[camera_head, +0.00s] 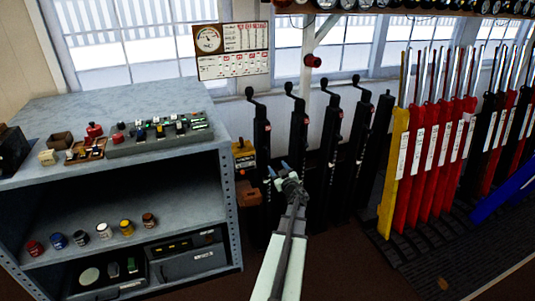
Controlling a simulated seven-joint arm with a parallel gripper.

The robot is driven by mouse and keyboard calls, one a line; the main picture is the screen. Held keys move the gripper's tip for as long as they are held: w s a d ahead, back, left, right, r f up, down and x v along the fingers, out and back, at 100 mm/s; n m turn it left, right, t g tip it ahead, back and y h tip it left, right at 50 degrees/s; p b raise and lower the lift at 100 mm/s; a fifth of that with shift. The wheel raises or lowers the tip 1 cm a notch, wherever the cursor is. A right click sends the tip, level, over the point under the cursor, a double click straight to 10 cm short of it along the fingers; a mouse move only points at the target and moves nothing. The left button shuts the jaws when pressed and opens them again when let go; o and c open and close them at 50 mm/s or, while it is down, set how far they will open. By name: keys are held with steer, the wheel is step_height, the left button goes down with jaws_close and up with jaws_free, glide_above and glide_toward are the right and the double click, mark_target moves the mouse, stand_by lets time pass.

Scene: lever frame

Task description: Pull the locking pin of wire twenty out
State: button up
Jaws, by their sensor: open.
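Several black posts with crank handles on top stand in a row in the middle: one at the left (262,135), a second (298,125), a third (331,125) and a fourth (361,118). Small labels on them are too small to read, so I cannot tell which belongs to wire twenty. I cannot make out a locking pin. My arm hides part of the floor and post bases.
A grey shelf unit (228,215) with small items stands at the left. A yellow box (244,155) is beside the first post. Yellow (393,170), red (432,165) and black levers stand at the right, and a blue lever (505,190) leans forward.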

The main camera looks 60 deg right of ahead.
mark_target(268, 154)
steer(key=x, duration=1.3)
steer(key=shift+w+d, duration=0.25)
steer(key=shift+c, duration=0.2)
jaws_close()
